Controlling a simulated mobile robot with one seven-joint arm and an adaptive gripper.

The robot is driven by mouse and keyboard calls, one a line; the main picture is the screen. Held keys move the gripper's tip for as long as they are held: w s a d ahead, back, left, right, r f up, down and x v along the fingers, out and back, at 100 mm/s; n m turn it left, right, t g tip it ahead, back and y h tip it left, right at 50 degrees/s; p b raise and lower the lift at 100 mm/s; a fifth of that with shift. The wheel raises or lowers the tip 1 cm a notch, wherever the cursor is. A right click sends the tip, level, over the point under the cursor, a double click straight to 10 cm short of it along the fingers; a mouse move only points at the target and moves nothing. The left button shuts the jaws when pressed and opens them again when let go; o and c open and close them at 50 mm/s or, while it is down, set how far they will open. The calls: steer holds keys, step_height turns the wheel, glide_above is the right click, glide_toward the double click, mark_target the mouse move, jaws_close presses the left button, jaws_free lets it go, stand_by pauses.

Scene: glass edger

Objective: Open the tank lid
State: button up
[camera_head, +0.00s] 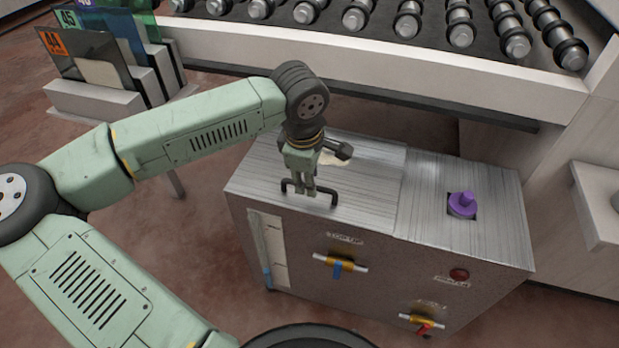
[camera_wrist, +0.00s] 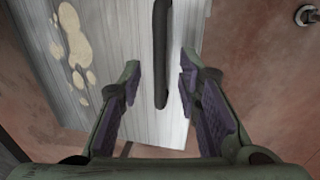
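The tank is a brushed-metal box (camera_head: 300,258) standing on the floor. Its lid (camera_head: 370,188) is the left part of the top and lies flat, closed. A dark bar handle (camera_head: 322,202) sits near the lid's front edge. My gripper (camera_head: 305,190) points down just above the handle. In the wrist view my gripper (camera_wrist: 160,85) has its two fingers apart, with the handle (camera_wrist: 161,50) running between them. The fingers do not appear to touch it. The lid (camera_wrist: 120,100) shows pale stains at its left in the wrist view.
A purple knob-like part (camera_head: 462,204) stands on the right of the tank top. A yellow valve with a blue lever (camera_head: 340,265), a red-levered valve (camera_head: 422,323) and a red button (camera_head: 459,275) are on the front. A roller conveyor (camera_head: 380,60) runs behind; a glass rack (camera_head: 110,95) stands at left.

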steer(key=shift+w+d+f, duration=0.1)
steer(key=shift+w+f, duration=0.05)
steer(key=shift+f, duration=0.6)
steer(key=shift+c, duration=0.2)
jaws_close()
